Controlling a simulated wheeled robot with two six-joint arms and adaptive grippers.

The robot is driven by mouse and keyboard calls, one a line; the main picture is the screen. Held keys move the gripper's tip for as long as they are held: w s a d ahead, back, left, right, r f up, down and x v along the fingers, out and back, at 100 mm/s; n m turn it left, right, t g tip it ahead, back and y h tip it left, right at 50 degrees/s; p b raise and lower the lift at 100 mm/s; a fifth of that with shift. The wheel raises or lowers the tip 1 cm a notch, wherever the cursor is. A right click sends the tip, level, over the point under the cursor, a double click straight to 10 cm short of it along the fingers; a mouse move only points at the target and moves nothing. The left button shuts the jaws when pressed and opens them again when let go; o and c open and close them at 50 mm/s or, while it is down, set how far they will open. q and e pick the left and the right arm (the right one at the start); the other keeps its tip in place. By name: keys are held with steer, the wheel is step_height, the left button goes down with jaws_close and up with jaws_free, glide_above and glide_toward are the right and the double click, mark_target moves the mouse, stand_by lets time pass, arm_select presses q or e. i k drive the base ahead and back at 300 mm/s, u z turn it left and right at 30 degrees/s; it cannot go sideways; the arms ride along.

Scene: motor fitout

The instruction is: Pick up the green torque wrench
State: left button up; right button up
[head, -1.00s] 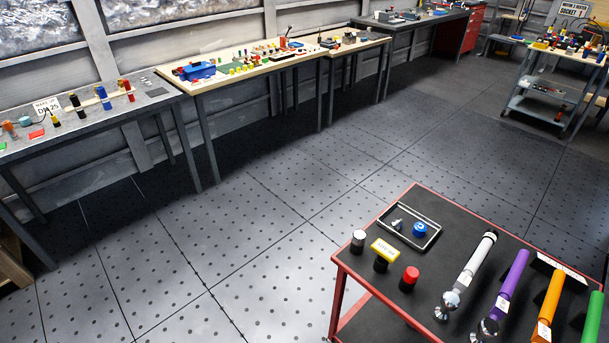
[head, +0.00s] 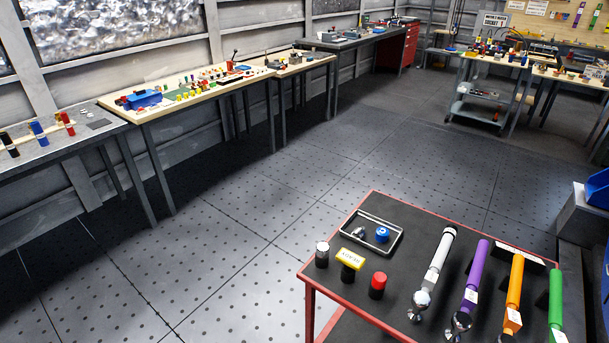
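The green torque wrench (head: 556,302) lies on the black top of the red-edged cart (head: 400,211) at the lower right. It is the rightmost in a row of wrenches, and its lower end is cut off by the bottom of the picture. A white label is on its lower part. To its left lie an orange wrench (head: 514,285), a purple wrench (head: 477,270) and a white wrench (head: 438,258), roughly parallel. Neither of my grippers is in view.
Workbenches (head: 190,107) line the left wall. Open floor (head: 240,215) lies between. Blue bins (head: 598,189) stand at the right edge.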

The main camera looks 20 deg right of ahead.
mark_target(554, 315)
steer(key=z, duration=4.2)
steer(key=k, duration=0.35)
